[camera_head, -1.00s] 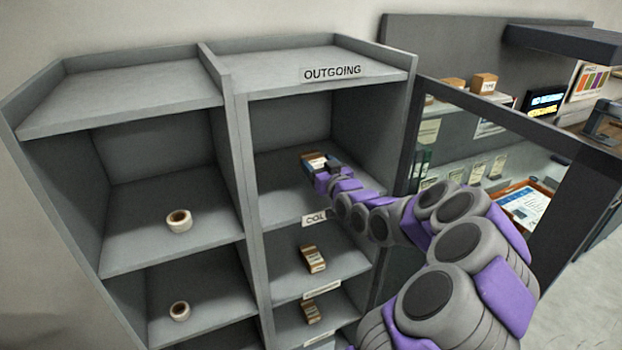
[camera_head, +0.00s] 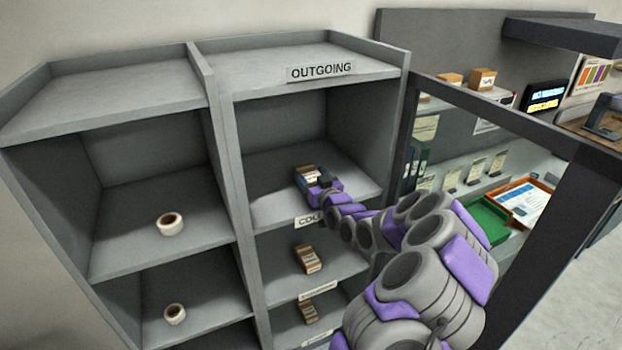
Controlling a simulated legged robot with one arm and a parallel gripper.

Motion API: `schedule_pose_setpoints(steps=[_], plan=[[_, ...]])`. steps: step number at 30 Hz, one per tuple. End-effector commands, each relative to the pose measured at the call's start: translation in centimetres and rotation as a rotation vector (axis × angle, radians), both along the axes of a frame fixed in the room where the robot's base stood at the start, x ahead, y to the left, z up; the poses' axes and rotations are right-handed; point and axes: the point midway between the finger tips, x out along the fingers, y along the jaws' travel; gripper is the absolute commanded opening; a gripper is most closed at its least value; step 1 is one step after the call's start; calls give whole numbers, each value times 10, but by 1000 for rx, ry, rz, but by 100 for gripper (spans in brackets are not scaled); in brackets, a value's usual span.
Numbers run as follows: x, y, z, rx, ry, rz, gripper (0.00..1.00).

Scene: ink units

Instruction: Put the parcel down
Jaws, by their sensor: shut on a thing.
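The parcel (camera_head: 307,173) is a small brown box with a white label. It is in the top compartment of the right column, under the OUTGOING sign (camera_head: 321,70). My gripper (camera_head: 314,184) is shut on the parcel from its front right side. The gripper hides part of the parcel, and I cannot tell whether its underside touches the shelf board (camera_head: 262,207). My purple and grey arm reaches in from the lower right.
Similar brown parcels lie on the two shelves below, one upper (camera_head: 307,259) and one lower (camera_head: 308,311). Tape rolls (camera_head: 171,224) sit in the left column. A dark-framed glass panel (camera_head: 480,150) stands right of the shelving. The top compartment has free room around the parcel.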

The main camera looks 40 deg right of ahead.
Motion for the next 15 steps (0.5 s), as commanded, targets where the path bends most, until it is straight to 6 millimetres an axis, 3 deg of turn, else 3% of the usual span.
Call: schedule_pose_setpoints(steps=[3, 4, 12, 15], plan=[[0, 5, -1, 1, 6, 1, 30], [0, 7, -1, 1, 7, 1, 69], [0, 9, 0, -1, 6, 2, 93], [0, 3, -1, 3, 5, 1, 93]])
